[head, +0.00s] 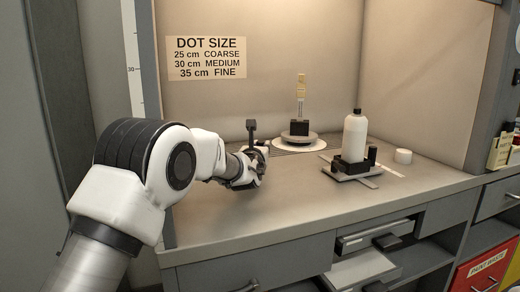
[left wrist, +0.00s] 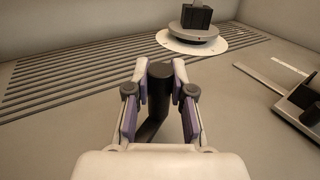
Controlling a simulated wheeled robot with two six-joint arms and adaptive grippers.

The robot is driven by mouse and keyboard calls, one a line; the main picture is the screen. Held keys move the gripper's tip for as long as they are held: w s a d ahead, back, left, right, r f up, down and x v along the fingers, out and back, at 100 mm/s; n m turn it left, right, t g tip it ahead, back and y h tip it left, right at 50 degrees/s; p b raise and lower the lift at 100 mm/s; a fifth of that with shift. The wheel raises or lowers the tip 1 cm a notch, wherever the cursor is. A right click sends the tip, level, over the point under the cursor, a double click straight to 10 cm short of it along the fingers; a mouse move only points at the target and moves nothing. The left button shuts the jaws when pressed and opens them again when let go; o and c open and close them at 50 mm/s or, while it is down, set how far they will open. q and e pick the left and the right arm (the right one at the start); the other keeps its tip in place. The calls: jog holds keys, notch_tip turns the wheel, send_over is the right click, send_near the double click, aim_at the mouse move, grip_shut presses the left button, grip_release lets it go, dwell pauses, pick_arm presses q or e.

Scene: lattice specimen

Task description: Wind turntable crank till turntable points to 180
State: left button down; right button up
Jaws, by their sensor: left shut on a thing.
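The turntable (head: 298,138) is a round grey disc on a white dial plate at the back of the booth. It carries a black block with an upright tan lattice specimen (head: 301,88). Part of the turntable also shows at the top of the left wrist view (left wrist: 187,41). The dial marks and pointer are too small to read. My left gripper (left wrist: 160,80) is shut on a dark upright handle, the crank (left wrist: 157,98), in front and left of the turntable. In the head view my left gripper (head: 258,168) hides most of the crank. My right gripper is not in view.
A white bottle (head: 355,136) stands in a dark holder on a grey base (head: 347,174) to the right. A slotted grille (left wrist: 75,78) runs along the back. The front bench is clear; open drawers (head: 372,240) jut below.

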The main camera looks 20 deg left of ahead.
pick_arm(q)
jog(key=c, duration=1)
grip_release()
jog(key=shift+w+d, duration=0.1)
jog(key=shift+d, duration=0.05)
jog(key=s, duration=0.5)
jog(key=s+d, duration=0.1)
jog(key=s, duration=0.1)
jog(key=shift+s+d, duration=0.1)
jog(key=shift+s, duration=0.15)
